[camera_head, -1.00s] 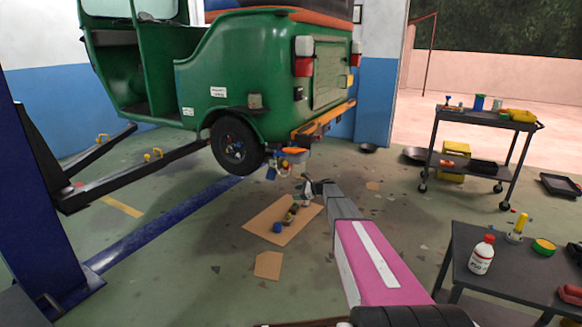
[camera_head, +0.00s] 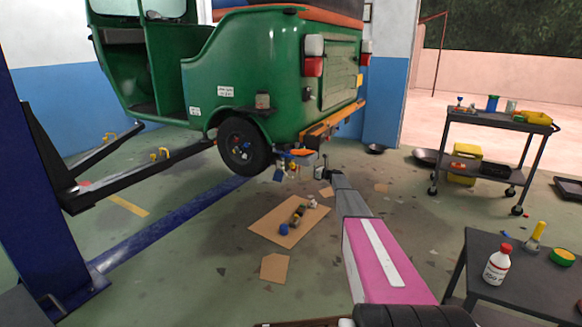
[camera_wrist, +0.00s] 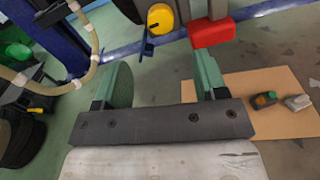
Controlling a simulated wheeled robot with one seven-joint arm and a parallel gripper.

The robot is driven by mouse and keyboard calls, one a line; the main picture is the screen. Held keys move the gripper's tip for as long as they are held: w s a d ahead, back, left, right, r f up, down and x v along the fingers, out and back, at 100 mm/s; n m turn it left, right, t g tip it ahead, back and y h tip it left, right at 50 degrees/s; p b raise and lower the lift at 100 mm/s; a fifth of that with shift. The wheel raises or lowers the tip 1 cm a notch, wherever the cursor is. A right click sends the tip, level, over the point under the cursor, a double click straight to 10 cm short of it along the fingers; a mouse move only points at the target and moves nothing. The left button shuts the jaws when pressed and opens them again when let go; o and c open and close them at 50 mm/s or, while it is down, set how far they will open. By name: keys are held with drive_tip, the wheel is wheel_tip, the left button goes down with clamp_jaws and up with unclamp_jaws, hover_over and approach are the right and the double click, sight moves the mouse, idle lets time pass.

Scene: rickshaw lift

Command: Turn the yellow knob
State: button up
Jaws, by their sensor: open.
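A round yellow knob (camera_wrist: 160,18) shows at the top of the wrist view, with a blue plate beside and below it. It appears to be among the small blue and yellow parts hanging under the rear of the green rickshaw (camera_head: 235,75), though it is too small there to be sure. My gripper (camera_wrist: 157,78) is open, its two green fingers wide apart with nothing between them. The knob lies beyond the fingertips, apart from them. In the head view my gripper (camera_head: 322,168) is below and right of the rickshaw's rear wheel (camera_head: 242,147).
A red block (camera_wrist: 212,32) is close to the right finger, and a hose (camera_wrist: 92,45) hangs at left. Cardboard (camera_head: 275,232) with small parts lies on the floor. A blue lift post (camera_head: 40,180) stands left.

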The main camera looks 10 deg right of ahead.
sight(294, 166)
drive_tip(key=x, duration=1)
drive_tip(key=shift+w+a, duration=0.25)
drive_tip(key=shift+w, duration=0.1)
drive_tip(key=shift+c, duration=0.3)
